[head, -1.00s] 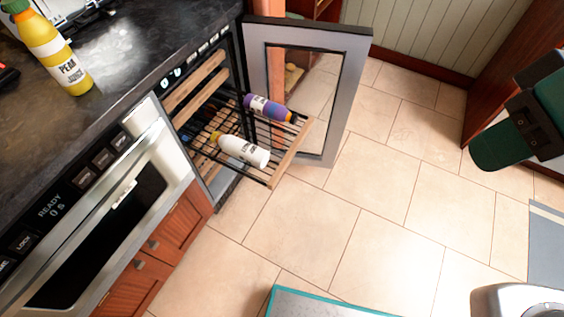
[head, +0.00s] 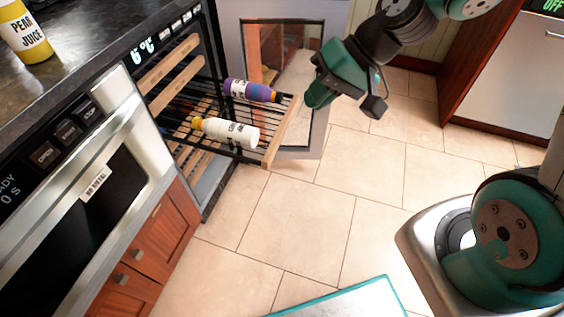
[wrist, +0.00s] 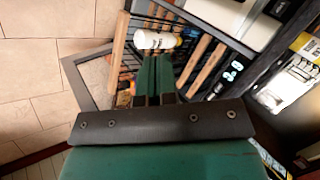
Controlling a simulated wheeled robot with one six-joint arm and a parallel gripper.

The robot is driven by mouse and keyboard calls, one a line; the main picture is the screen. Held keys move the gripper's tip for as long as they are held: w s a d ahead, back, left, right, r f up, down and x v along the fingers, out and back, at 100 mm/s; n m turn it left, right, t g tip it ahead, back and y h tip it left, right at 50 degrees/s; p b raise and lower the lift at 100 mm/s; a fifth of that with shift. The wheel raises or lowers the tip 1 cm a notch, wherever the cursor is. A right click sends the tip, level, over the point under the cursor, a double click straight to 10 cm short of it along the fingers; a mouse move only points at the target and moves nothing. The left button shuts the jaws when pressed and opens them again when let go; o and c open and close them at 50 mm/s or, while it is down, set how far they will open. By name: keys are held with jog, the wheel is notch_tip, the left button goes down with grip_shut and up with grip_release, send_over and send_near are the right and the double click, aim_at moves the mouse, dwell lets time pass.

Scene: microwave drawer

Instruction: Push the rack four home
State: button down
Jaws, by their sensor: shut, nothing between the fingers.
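One wire rack with a pale wooden front bar (head: 280,130) is pulled out of the open cooler. A white bottle (head: 232,132) and a purple bottle (head: 250,91) lie on it. Other wooden-fronted racks (head: 168,62) sit inside the cooler, above and below it. My gripper (head: 312,98) is shut and empty, just right of the far end of the bar in the head view; I cannot tell whether it touches. In the wrist view the shut green fingers (wrist: 155,78) point toward the racks, with the white bottle (wrist: 158,40) beyond them.
The cooler's glass door (head: 322,100) stands wide open behind the rack and my gripper. An oven (head: 80,215) and wooden cabinets (head: 160,240) are left. A juice bottle (head: 25,40) stands on the dark counter (head: 85,40). The tiled floor (head: 300,220) before the rack is clear.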

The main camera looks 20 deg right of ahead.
jog(key=w+d+f+m+t+b, duration=0.2)
jog(key=w+d+f+m+b, duration=0.15)
jog(key=f, duration=0.65)
jog(key=w+d+f+m+t+b, duration=0.25)
jog(key=d+f+b, duration=0.2)
jog(key=f, duration=0.45)
jog(key=m+b, duration=0.1)
jog(key=b, duration=0.1)
send_near(278, 144)
jog(key=shift+g, duration=0.45)
jog(key=x, duration=0.6)
jog(key=shift+w+f, duration=0.1)
jog(key=shift+w, duration=0.1)
jog(key=shift+w+a, duration=0.2)
